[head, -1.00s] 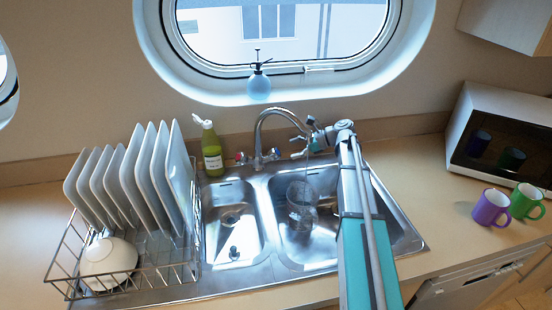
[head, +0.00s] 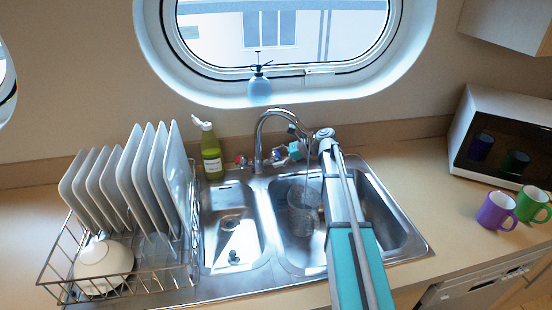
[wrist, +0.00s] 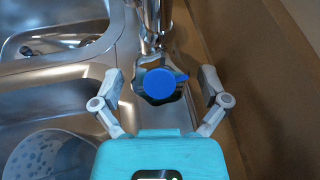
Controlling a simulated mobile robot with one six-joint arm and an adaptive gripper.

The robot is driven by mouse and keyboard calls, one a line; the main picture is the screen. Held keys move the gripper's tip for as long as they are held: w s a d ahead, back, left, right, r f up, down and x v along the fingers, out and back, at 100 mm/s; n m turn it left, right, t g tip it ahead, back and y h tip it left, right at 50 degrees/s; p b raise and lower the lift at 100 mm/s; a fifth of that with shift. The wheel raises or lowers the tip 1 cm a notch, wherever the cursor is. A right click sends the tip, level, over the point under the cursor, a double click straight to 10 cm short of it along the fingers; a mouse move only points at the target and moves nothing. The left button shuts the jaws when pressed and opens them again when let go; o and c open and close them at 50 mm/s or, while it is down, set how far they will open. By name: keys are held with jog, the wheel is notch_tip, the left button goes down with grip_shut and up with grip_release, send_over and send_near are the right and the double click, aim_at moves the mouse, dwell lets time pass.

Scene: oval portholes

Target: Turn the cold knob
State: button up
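The chrome tap (head: 259,135) stands at the back of the sink with a curved spout. A knob with a red cap (head: 240,160) is on its left side. The cold knob, with a blue cap (wrist: 160,84), is at the centre of the wrist view; in the head view it shows small at the tap's right (head: 277,155). My gripper (wrist: 161,76) is open, with one finger on each side of the cold knob. Gaps show between the fingers and the knob. In the head view my gripper (head: 288,152) is beside the tap, partly hidden by the arm.
A double sink (head: 268,228) lies below, with a container (head: 301,222) in the right basin. A green bottle (head: 211,152) stands left of the tap. A dish rack (head: 150,285) with plates is at left. Purple (head: 495,210) and green (head: 531,204) mugs stand at right.

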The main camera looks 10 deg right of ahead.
jog(key=c, duration=1)
jog(key=shift+o, duration=0.2)
jog(key=shift+m+t, duration=0.6)
jog(key=shift+m, duration=0.9)
jog(key=o, duration=1.1)
jog(key=shift+o, duration=0.2)
jog(key=shift+n, duration=0.4)
